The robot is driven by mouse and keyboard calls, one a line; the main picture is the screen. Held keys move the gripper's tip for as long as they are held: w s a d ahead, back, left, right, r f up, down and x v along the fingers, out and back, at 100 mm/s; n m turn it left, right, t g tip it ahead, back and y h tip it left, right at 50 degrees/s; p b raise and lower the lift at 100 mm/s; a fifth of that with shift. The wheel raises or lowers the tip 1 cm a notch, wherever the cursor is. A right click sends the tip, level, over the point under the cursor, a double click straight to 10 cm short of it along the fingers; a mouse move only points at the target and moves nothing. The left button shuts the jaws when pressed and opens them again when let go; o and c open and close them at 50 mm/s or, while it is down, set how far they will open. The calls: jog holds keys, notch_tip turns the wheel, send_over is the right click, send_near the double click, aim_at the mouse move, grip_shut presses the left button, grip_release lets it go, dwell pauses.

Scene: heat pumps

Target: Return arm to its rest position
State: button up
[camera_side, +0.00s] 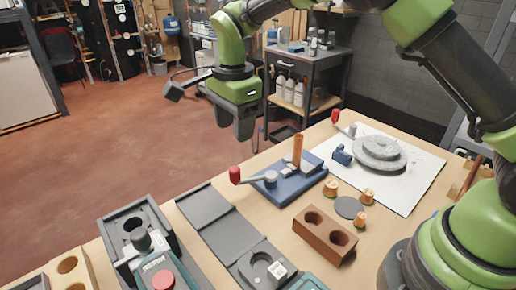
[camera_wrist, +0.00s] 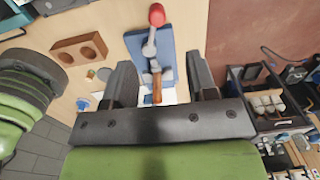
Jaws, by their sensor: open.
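My gripper (camera_side: 243,128) hangs in the air above the workbench's far edge, fingers pointing down. In the wrist view its two fingers (camera_wrist: 161,80) are apart with nothing held between them. Below it a blue clamp fixture (camera_side: 284,187) with a red-knobbed lever stands on the bench, a copper tube (camera_side: 297,150) upright in it. The fixture also shows in the wrist view (camera_wrist: 136,42), with the tube seen between the fingers.
A brown block with two holes (camera_side: 324,236), several copper fittings (camera_side: 367,195) and a grey disc (camera_side: 349,207) lie nearby. A round grey part (camera_side: 380,150) sits on a white sheet (camera_side: 424,170). Dark trays (camera_side: 208,212) fill the front left. A dark cart (camera_side: 310,62) stands behind the bench.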

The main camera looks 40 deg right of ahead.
jog(key=s+d+r+n+t+y, duration=0.1)
jog(key=s+d+r+n+t, duration=0.35)
jog(key=s+r, duration=0.7)
jog(key=s+d+r+n+t, duration=0.2)
jog(key=s+n, duration=0.7)
jog(key=s, duration=0.4)
jog(key=shift+s+d+r+y, duration=0.15)
jog(key=shift+s+d+y, duration=0.1)
jog(key=shift+d+y, duration=0.15)
